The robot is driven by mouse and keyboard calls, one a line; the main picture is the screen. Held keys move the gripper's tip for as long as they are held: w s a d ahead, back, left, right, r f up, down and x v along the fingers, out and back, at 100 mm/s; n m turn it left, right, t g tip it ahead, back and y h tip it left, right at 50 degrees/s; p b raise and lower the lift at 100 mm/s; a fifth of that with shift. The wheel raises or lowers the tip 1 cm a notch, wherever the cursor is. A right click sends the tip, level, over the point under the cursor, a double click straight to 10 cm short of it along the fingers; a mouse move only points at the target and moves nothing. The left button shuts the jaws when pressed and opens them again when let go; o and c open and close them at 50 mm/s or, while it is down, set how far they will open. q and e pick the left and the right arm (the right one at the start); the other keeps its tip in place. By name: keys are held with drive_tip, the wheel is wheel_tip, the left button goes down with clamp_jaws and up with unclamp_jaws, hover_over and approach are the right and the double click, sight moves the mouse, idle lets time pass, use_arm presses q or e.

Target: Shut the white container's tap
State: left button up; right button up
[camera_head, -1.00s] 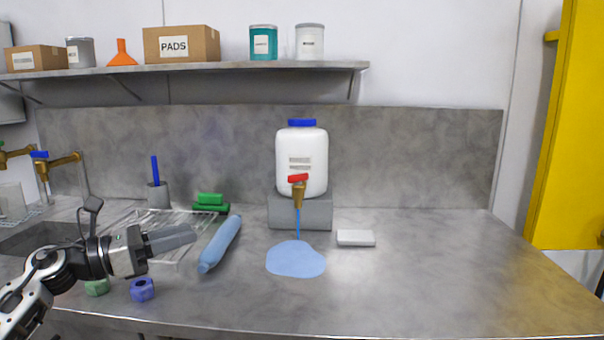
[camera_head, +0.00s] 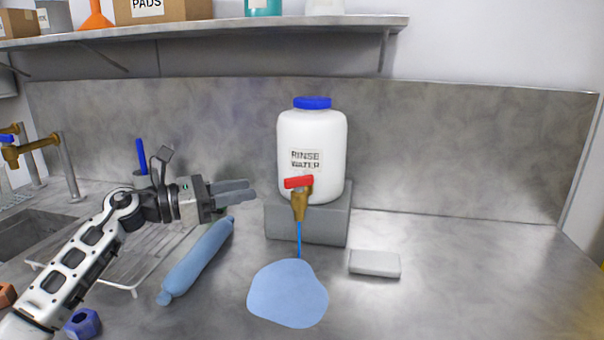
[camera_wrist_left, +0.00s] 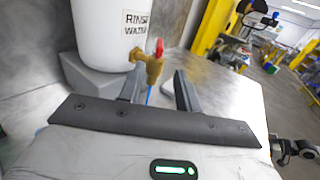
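The white container (camera_head: 312,140) has a blue cap and a "RINSE WATER" label, and sits on a grey block (camera_head: 337,222). Its brass tap (camera_head: 299,205) has a red lever (camera_head: 298,182) lying crosswise on top. A blue stream (camera_head: 299,240) runs from the spout into a blue puddle (camera_head: 288,293). My left gripper (camera_head: 250,190) is left of the tap, apart from it, fingers pointing toward it. In the left wrist view its two fingers (camera_wrist_left: 157,90) are spread with nothing between them, and the red lever (camera_wrist_left: 159,47) shows beyond them. A dark arm part at that view's right edge may be mine.
A blue roll (camera_head: 197,262) lies beneath my left gripper beside a wire rack (camera_head: 125,278). A pale block (camera_head: 375,263) lies right of the puddle. A shelf (camera_head: 230,31) runs above; the right counter is clear.

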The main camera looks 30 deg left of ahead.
sight(299, 176)
use_arm(q)
drive_tip(key=p+x, duration=0.3)
drive_tip(key=x, duration=0.9)
drive_tip(key=shift+w+d, duration=0.15)
drive_tip(key=shift+w, duration=0.1)
clamp_jaws()
